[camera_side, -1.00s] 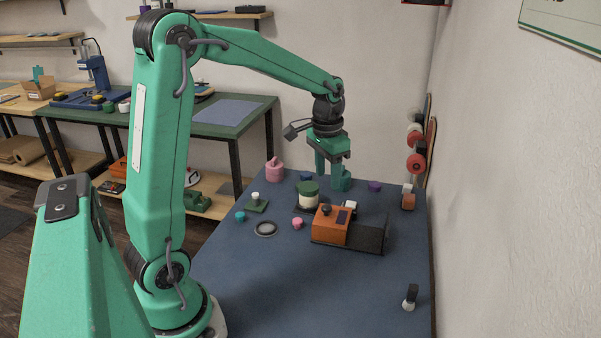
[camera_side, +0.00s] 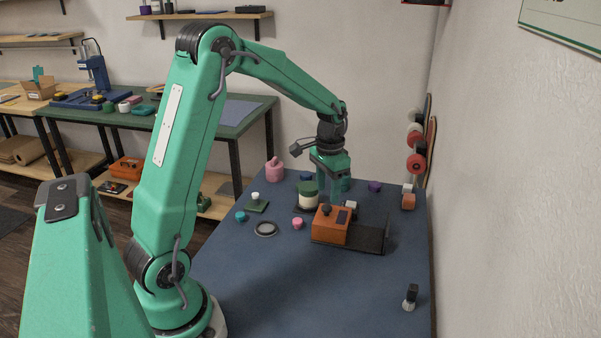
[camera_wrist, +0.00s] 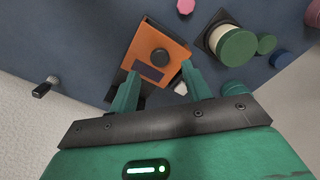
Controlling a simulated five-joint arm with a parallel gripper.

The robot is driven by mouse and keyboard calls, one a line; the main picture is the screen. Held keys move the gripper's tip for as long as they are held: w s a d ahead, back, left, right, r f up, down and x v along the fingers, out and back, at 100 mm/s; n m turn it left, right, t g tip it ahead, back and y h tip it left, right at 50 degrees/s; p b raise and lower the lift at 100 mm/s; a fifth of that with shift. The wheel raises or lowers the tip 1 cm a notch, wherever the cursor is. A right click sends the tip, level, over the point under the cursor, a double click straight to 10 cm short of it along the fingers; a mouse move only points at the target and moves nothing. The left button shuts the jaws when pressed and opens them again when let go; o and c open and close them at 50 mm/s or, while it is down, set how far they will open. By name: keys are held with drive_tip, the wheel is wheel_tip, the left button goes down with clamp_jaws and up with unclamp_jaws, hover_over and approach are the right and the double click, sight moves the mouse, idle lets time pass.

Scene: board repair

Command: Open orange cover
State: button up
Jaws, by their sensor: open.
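The orange cover (camera_side: 330,228) is a box-like lid with a dark round knob (camera_side: 327,209) and a dark rectangular window on top. It sits on a dark base (camera_side: 370,238) that extends to the right in the side view. In the wrist view the orange cover (camera_wrist: 160,48) lies ahead of the fingers, with its knob (camera_wrist: 160,56) facing the camera. My gripper (camera_wrist: 160,86) is open and empty, its two green fingers apart and short of the knob in the picture. In the side view my gripper (camera_side: 335,192) hangs behind the cover, its fingers partly hidden.
A cream jar with a green lid (camera_side: 308,195) stands close to the left of the cover. A pink pot (camera_side: 274,171), purple knob (camera_side: 375,186) and grey ring (camera_side: 265,229) are around it. A dark brush (camera_side: 411,296) stands front right. The front table is clear.

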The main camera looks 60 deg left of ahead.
sight(327, 207)
drive_tip(key=shift+f, duration=2.35)
clamp_jaws()
